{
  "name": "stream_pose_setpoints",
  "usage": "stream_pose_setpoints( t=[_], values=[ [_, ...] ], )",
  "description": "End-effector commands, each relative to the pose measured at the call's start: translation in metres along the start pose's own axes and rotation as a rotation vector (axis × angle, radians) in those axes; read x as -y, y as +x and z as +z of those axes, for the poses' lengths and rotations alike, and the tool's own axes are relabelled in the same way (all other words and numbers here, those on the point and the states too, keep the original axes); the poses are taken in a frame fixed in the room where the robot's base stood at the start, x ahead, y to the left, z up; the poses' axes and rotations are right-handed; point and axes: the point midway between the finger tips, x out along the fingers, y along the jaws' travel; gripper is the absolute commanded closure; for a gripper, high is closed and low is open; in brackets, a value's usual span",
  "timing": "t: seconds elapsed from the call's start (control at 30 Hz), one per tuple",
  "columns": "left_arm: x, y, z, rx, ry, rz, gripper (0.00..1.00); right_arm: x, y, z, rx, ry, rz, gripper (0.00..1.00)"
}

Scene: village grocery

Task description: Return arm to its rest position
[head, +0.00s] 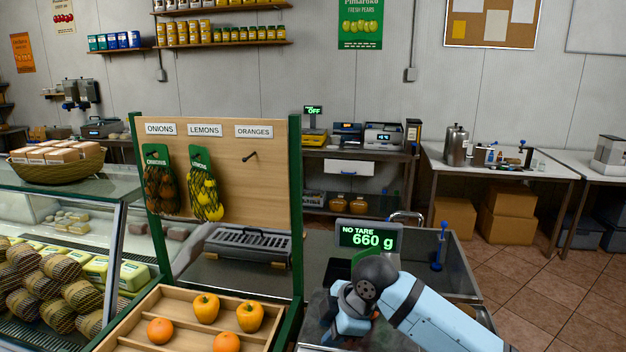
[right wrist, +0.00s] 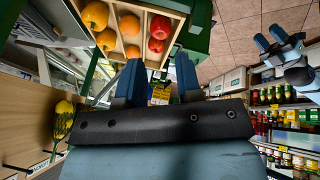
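My right arm comes in from the lower right in the head view.
A wooden produce tray (head: 175,308) with yellow peppers and oranges stands left of the scale. A hook board (head: 262,195) with net bags of onions and lemons rises behind it. A glass display case (head: 110,235) is at left. Tiled floor (head: 540,290) is open at right.

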Motion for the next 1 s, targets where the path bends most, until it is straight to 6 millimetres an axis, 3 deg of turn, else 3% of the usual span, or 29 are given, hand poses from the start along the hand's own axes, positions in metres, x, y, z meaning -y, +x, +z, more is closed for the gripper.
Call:
stream_pose_setpoints(
  t=[0.2, 0.5, 0.73, 1.0],
  values=[
    [0.0, -0.009, -0.009, 0.005, 0.0, -0.001, 0.57, 0.045, 0.052, 0.008, -0.176, 0.295, 0.126, 0.68],
    [0.0, -0.016, -0.022, 0.005, 0.0, -0.003, 0.57, 0.12, 0.091, 0.048, -0.325, 0.711, 0.321, 0.68],
    [0.001, -0.023, -0.032, 0.004, -0.001, -0.005, 0.57, 0.199, 0.098, 0.097, -0.359, 0.992, 0.486, 0.68],
    [0.001, -0.029, -0.042, 0.002, -0.001, -0.006, 0.57, 0.299, 0.08, 0.15, -0.334, 1.194, 0.665, 0.68]
  ],
)
